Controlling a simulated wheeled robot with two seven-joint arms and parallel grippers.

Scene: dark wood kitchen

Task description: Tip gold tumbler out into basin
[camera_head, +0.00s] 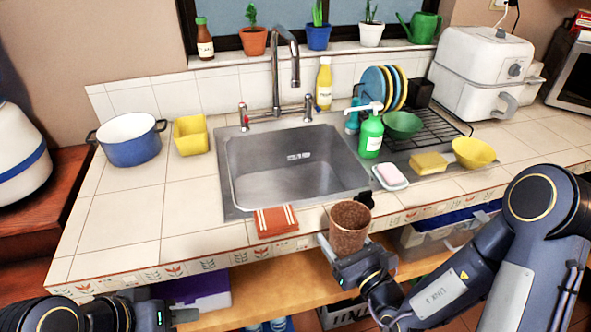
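The gold tumbler (348,228), a brownish speckled cup, is upright in front of the counter's front edge, right of the orange cloth. My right gripper (346,243), on the arm from the right, has its fingers around the tumbler and appears shut on it. The basin (290,180) is a steel sink set in the counter, behind and left of the tumbler; its floor looks empty. My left gripper (182,316) is low at the bottom left, in front of the counter and partly cut off. Its finger opening cannot be made out.
An orange striped cloth (276,220) lies at the basin's front edge. A pink soap on a dish (390,177), a green soap bottle (371,135) and a dish rack (425,120) stand right of the basin. The tap (284,70) arches over its back.

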